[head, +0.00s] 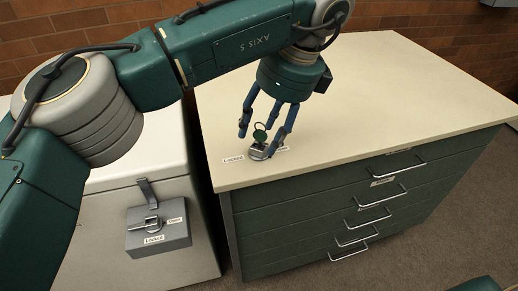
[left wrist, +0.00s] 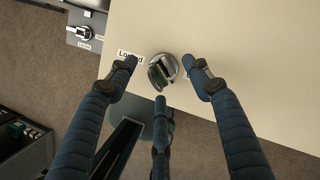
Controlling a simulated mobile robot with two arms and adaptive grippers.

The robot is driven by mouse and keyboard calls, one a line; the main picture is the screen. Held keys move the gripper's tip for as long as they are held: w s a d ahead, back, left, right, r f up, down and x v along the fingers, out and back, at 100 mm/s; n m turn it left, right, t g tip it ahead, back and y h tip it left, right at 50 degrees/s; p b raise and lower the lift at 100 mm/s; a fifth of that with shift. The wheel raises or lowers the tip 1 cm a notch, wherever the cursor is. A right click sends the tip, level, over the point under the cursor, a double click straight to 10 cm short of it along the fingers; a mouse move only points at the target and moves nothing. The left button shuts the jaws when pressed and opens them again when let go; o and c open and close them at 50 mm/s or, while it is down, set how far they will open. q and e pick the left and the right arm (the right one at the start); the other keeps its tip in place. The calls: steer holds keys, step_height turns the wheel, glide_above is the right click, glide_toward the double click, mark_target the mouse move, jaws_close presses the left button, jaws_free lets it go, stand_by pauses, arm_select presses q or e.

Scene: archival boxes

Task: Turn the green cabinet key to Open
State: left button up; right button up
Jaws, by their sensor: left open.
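The green key (head: 260,135) stands in a round metal lock (head: 257,153) on the green cabinet's (head: 330,195) pale top, near its front left corner. A "Locked" label (head: 233,160) lies left of the lock. A second label on its right is partly hidden by a finger. My left gripper (head: 261,142) points down over the lock, its blue fingers open and spread around the key. In the left wrist view the key (left wrist: 157,77) lies between the open fingers (left wrist: 159,72), with a visible gap to the two side fingers. Contact with the third finger is unclear. My right gripper is not in view.
A light-coloured cabinet (head: 125,180) stands at the left, with a grey lock box (head: 158,228) on its front marked Locked and Open. The green cabinet's drawers have metal handles (head: 375,198). Its top is clear to the right. A brick wall is behind.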

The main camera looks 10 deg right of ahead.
arm_select(q)
steer(key=shift+r, duration=0.1)
stand_by(0.5)
steer(key=shift+p+v, duration=2.15)
steer(key=shift+v, duration=1.05)
steer(key=shift+p+v, duration=0.8)
steer(key=shift+v, duration=0.45)
